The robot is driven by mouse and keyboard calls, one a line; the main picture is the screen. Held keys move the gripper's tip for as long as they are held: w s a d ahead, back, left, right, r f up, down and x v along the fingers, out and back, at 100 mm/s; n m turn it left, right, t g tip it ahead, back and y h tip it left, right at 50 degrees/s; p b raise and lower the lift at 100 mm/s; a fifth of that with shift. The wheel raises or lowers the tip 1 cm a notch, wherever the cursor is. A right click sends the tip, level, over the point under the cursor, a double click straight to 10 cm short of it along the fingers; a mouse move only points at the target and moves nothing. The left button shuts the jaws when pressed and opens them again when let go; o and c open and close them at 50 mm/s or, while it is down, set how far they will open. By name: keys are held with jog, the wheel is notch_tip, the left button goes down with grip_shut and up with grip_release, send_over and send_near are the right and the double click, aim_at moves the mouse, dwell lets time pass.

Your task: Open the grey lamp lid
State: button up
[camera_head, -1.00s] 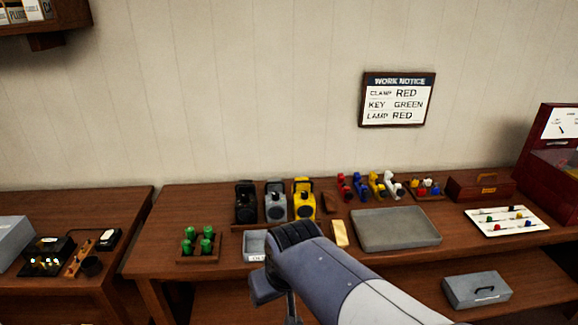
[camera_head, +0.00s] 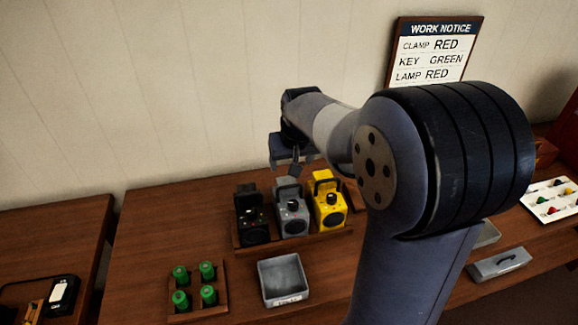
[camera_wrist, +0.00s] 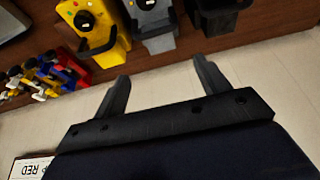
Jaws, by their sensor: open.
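The grey lamp (camera_head: 291,216) stands upright on the bench between a black lamp (camera_head: 252,222) and a yellow lamp (camera_head: 328,209). Its dark handle and knob are at its top, where the lid is; my gripper (camera_head: 293,168) hangs just above and partly overlaps that top in the head view. In the wrist view my gripper (camera_wrist: 161,70) is open, with nothing between its fingers. There the grey lamp (camera_wrist: 152,14) appears upside down beyond the fingertips, apart from them. I cannot make out the lid's edge.
A grey tray (camera_head: 284,281) and a rack of green cylinders (camera_head: 196,289) lie in front of the lamps. The wall notice (camera_head: 433,50) reads LAMP RED. In the wrist view, several coloured clamps (camera_wrist: 45,75) lie beside the yellow lamp. My arm hides the bench's right part.

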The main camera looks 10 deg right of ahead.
aim_at(287, 182)
jog(key=p+x, duration=0.1)
jog(key=x, duration=0.9)
jog(key=shift+w+f+p, duration=0.25)
jog(key=shift+f+p, duration=0.1)
jog(key=shift+p, duration=0.05)
jog(key=shift+c, duration=0.4)
jog(key=c, duration=0.9)
